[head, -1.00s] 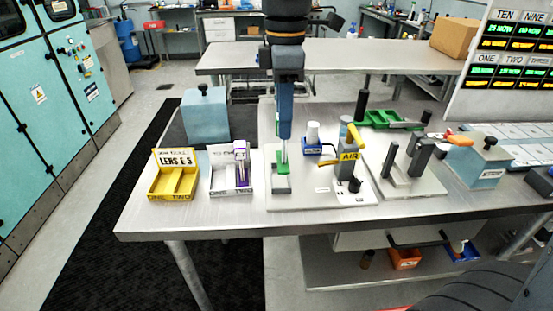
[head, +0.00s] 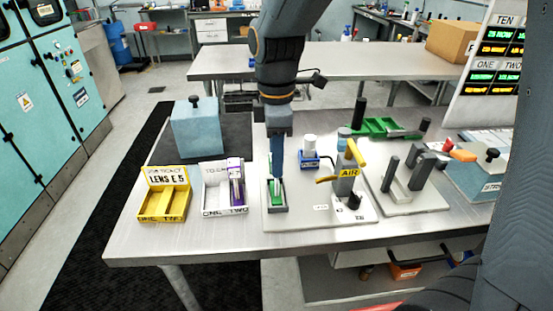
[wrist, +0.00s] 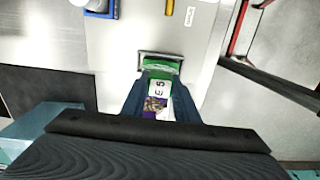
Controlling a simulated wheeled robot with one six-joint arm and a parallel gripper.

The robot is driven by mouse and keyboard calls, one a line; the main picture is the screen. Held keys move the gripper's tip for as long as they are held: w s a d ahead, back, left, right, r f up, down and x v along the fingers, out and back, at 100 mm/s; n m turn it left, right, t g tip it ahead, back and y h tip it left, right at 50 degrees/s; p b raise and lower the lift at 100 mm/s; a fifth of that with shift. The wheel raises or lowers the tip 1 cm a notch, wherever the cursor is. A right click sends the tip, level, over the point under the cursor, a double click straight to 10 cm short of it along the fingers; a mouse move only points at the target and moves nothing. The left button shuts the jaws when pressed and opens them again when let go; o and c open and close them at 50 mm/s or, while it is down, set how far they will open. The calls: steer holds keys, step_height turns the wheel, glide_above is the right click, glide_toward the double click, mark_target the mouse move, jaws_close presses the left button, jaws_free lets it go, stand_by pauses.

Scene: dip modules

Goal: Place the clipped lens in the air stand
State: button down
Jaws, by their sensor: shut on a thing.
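My gripper (head: 277,172) points down at the left end of the white air stand plate (head: 320,213). In the wrist view its dark blue fingers (wrist: 158,95) are shut on the green clipped lens (wrist: 161,68), which has a white label reading "E 5". In the head view the green clip (head: 278,190) is low at the grey holder (head: 277,209) on that plate. The holder's grey rim (wrist: 160,54) shows just beyond the clip in the wrist view. The fingers hide part of the clip, and I cannot tell whether it is fully seated.
A yellow lens tray (head: 165,205) and a white tray (head: 212,200) with a purple piece stand to the left. A blue cup (head: 309,160) and a yellow-handled AIR post (head: 348,180) are right of the gripper. A pale blue box (head: 196,130) stands behind the trays.

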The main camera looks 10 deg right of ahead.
steer(key=shift+f, duration=0.45)
steer(key=c, duration=1.4)
jaws_free()
steer(key=shift+f, duration=0.1)
step_height(320, 180, up, 12)
steer(key=shift+r+b, duration=0.15)
steer(key=shift+b, duration=1)
